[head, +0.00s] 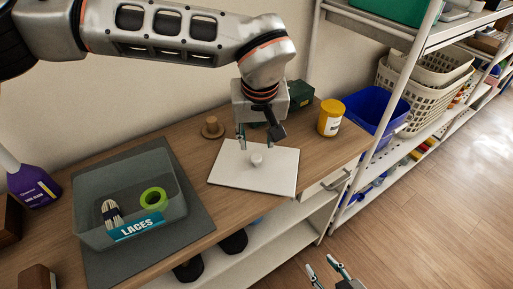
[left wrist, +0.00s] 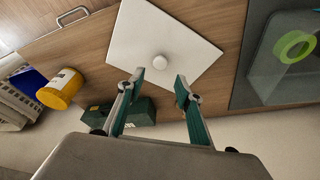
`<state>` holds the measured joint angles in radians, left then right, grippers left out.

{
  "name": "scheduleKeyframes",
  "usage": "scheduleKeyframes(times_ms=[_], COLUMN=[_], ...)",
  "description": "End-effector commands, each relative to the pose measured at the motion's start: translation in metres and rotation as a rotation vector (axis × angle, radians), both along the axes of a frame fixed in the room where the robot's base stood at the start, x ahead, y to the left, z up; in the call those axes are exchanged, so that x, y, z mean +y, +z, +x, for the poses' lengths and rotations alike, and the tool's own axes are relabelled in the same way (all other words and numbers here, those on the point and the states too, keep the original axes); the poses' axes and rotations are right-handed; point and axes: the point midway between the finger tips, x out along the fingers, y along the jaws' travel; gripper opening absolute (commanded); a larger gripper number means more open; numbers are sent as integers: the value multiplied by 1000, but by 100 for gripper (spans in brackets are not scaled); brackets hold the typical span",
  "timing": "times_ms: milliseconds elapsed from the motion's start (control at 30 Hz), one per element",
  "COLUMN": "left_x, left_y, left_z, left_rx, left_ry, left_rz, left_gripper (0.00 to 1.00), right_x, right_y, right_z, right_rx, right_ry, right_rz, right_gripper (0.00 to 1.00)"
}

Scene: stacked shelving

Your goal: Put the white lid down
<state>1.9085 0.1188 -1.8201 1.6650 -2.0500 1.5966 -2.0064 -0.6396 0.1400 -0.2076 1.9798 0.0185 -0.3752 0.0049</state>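The white lid (head: 232,172) is a flat square plate with a small round knob (head: 257,160) on top. It appears to lie flat on the wooden bench, and it also shows in the left wrist view (left wrist: 150,28). My left gripper (head: 256,143) is above the lid's back part, close to the knob. In the left wrist view its two fingers (left wrist: 160,80) are spread with nothing between them, and the knob is just beyond the tips. My right gripper (head: 319,264) is at the bottom edge of the head view, low in front of the bench, with its fingers apart and empty.
A clear bin labelled LACES (head: 90,212), holding a green tape roll (head: 153,199), stands on a grey mat left of the lid. A wooden knob-shaped piece (head: 212,128), dark green box (head: 300,94) and yellow jar (head: 331,118) stand behind. Shelving (head: 335,208) is at the right.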

Motion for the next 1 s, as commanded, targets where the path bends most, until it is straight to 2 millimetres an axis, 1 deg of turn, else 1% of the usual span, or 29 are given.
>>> scheduleKeyframes(times_ms=[33, 100, 200, 300, 433, 1000], left_x=[0, 0, 0, 0, 0, 0], left_y=[10, 20, 30, 36, 39, 38], left_z=[-1, -5, -8, -10, -11, -11], left_rx=[-5, -2, -2, 0, 0, 1], left_ry=[0, 0, 0, 0, 0, 0], left_rz=[0, 0, 1, 1, 1, 1], left_gripper=[35, 35, 35, 35, 35, 35], right_x=[0, 1, 1, 1, 1, 1], right_y=[1, 1, 2, 1, 1, 1], right_z=[0, -1, -1, -2, -2, -1], right_rx=[0, 0, 1, 2, 4, 2], right_ry=[0, 1, 1, 1, 1, 0], right_rz=[1, 3, 4, 4, 5, 2], right_gripper=[40, 40, 40, 40, 40, 40])
